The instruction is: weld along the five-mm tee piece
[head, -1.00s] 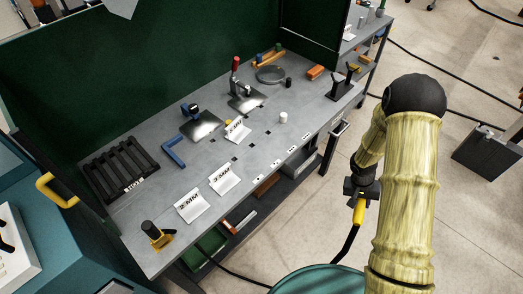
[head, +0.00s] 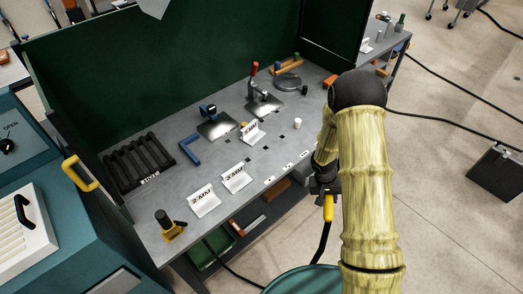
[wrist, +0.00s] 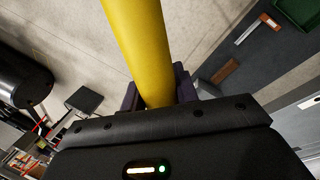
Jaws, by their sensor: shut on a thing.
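My gripper (head: 326,187) is shut on a yellow torch-like tool (head: 328,208) in front of the bench's right part, over the floor side. The yellow tool (wrist: 140,50) fills the space between the dark fingers (wrist: 158,95) in the wrist view. A dark cable hangs from it. The front one seems to read 2 MM; the others are too small to read surely. Shiny plates (head: 216,127) and (head: 265,104) lie behind; I cannot tell which is the five-mm tee piece.
The grey bench (head: 195,234) has dark green screens (head: 190,75) behind it. A black slotted rack (head: 138,162), a blue bracket (head: 190,150), a red-handled clamp (head: 254,75) and a yellow-and-black block (head: 167,226) stand on it. A teal cabinet (head: 100,230) is at left. Open floor lies right.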

